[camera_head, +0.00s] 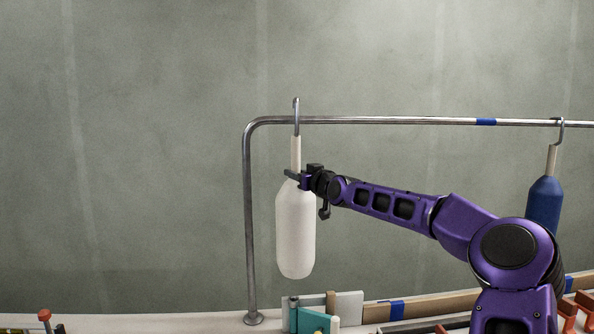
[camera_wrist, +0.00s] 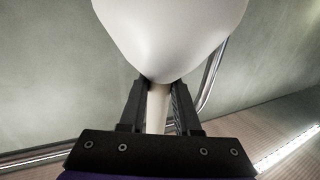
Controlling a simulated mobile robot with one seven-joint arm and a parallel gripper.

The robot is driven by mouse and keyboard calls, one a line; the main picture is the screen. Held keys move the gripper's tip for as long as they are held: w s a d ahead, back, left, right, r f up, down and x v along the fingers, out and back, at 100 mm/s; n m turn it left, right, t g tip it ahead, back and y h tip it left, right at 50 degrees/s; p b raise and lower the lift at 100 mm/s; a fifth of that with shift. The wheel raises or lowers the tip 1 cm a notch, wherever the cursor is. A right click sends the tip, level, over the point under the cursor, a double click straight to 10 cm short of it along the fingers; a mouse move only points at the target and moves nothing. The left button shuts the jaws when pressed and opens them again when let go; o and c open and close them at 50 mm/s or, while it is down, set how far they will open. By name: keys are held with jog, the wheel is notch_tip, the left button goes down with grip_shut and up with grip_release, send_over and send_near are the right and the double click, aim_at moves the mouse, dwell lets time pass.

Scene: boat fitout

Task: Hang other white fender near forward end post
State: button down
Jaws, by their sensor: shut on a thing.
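A white fender (camera_head: 295,232) hangs upright near the left bend of a metal rail (camera_head: 385,121), just right of the forward end post (camera_head: 249,220). Its hook (camera_head: 296,115) is at the rail, with its top above the bar; I cannot tell whether it rests on the bar. My gripper (camera_head: 296,180) is shut on the fender's narrow neck, below the hook. In the wrist view the white body (camera_wrist: 170,35) fills the top, and the neck (camera_wrist: 158,108) lies between my fingers (camera_wrist: 157,105). A blue fender (camera_head: 544,203) hangs by its hook at the right.
Blue tape (camera_head: 486,122) marks the rail between the two fenders. Below stand a teal item (camera_head: 311,320), a pale board (camera_head: 349,306) and orange pieces (camera_head: 570,312). A red-topped item (camera_head: 44,315) is at the lower left. The rail between the fenders is clear.

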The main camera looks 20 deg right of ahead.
jog(key=w+d+f+p, duration=0.1)
jog(key=w+f+p, duration=0.2)
jog(key=w, duration=0.3)
dwell(0.8)
jog(key=shift+w+d, duration=0.1)
jog(key=c, duration=0.8)
grip_release()
jog(key=shift+o, duration=1.3)
jog(key=s+d+b, duration=0.1)
jog(key=s+d, duration=0.2)
jog(key=s, duration=1.4)
jog(key=shift+d, duration=0.15)
